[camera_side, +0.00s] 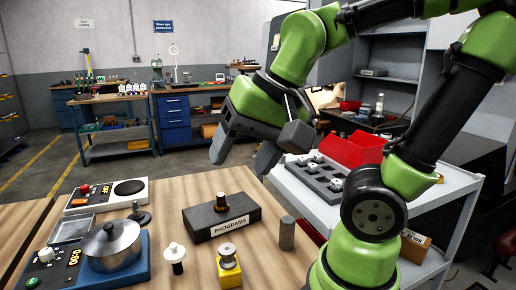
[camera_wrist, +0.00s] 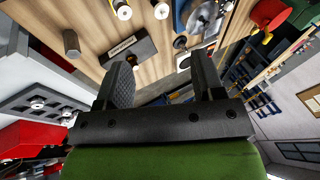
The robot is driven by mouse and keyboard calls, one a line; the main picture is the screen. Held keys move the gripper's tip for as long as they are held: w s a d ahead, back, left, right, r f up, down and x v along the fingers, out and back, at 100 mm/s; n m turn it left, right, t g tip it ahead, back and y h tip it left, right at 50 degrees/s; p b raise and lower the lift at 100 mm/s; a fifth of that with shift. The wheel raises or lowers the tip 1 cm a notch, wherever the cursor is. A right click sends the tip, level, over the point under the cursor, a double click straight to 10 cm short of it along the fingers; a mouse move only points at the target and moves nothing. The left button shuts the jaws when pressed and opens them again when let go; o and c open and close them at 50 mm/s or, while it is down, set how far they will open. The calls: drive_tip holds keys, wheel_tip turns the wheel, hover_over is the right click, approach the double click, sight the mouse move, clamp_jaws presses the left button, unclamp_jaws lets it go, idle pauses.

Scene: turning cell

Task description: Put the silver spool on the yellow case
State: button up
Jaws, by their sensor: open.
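The silver spool (camera_side: 227,250) stands upright on top of the small yellow case (camera_side: 230,272) at the front of the wooden table. In the wrist view the silver spool (camera_wrist: 124,12) shows at the top edge, with a little of the yellow case (camera_wrist: 117,2) beside it. My gripper (camera_side: 242,156) is open and empty, raised well above the table and behind the spool, apart from it. In the wrist view the jaws of my gripper (camera_wrist: 163,75) are spread with nothing between them.
A dark PROGRAMS box (camera_side: 222,221) carries a copper spool (camera_side: 221,201). A white spool (camera_side: 174,256) stands left of the yellow case, a grey cylinder (camera_side: 287,233) to its right. A pot (camera_side: 111,243) sits on a blue hotplate. A grey tray (camera_side: 322,178) lies on the side cart.

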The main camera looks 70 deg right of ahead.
drive_tip(key=s+n, duration=0.1)
drive_tip(key=r+n+t, duration=0.1)
drive_tip(key=n, duration=0.1)
drive_tip(key=s+a+n, duration=0.1)
drive_tip(key=n, duration=0.1)
drive_tip(key=shift+s+r+t+y, duration=0.25)
drive_tip(key=shift+s+t+y, duration=0.1)
drive_tip(key=shift+t+y, duration=0.05)
